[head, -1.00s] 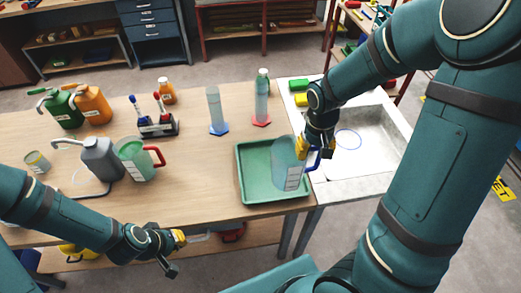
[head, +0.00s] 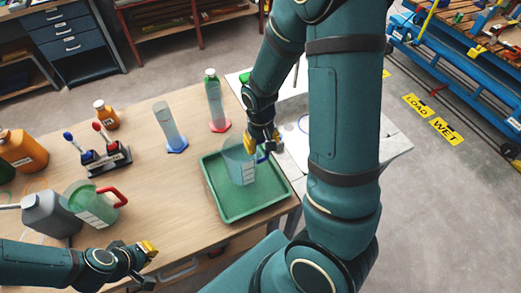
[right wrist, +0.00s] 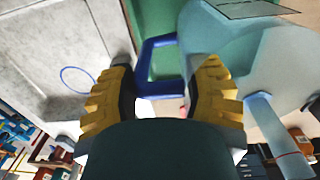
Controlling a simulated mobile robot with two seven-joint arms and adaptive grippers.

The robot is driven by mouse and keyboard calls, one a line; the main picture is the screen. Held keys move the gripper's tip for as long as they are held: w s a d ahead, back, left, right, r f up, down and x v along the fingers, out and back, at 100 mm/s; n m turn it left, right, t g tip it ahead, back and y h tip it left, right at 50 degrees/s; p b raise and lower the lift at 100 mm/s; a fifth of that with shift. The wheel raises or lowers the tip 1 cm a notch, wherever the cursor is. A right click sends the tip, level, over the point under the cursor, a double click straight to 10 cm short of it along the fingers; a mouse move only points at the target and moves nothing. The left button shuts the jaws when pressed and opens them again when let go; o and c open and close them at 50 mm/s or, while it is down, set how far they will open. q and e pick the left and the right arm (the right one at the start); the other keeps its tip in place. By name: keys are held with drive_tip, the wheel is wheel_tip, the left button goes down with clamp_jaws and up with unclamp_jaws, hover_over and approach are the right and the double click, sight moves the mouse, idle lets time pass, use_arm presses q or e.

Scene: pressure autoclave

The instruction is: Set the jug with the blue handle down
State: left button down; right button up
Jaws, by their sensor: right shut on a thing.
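The clear jug with the blue handle (head: 238,163) is upright at the green tray (head: 257,213), within its outline in the head view. I cannot tell whether its base touches the tray floor. My right gripper (head: 263,143) is shut on the blue handle, at the jug's right side. In the right wrist view the blue handle (right wrist: 157,62) shows between the yellow finger pads, with the jug body (right wrist: 235,50) to the right. My left gripper (head: 147,264) is open and empty near the table's front edge, away from the jug.
A jug with a red handle (head: 92,208) and a grey canister (head: 50,214) stand at the left. A sink (head: 298,130) lies to the right. The table between is clear.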

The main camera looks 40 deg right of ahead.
sight(262, 158)
use_arm(q)
drive_tip(key=shift+f, duration=0.15)
use_arm(e)
drive_tip(key=shift+f, duration=1.6)
use_arm(q)
drive_tip(key=shift+f, duration=0.1)
drive_tip(key=shift+f+b, duration=0.15)
drive_tip(key=shift+b, duration=0.2)
use_arm(e)
drive_tip(key=shift+f, duration=0.2)
drive_tip(key=o, duration=1.3)
drive_tip(key=shift+c, duration=0.2)
drive_tip(key=shift+r, duration=0.1)
use_arm(q)
drive_tip(key=shift+r+p, duration=0.3)
use_arm(e)
drive_tip(key=shift+r, duration=0.2)
use_arm(q)
drive_tip(key=shift+r+p, duration=0.75)
use_arm(e)
drive_tip(key=r, duration=1.2)
drive_tip(key=shift+a, duration=0.2)
drive_tip(key=shift+f, duration=0.1)
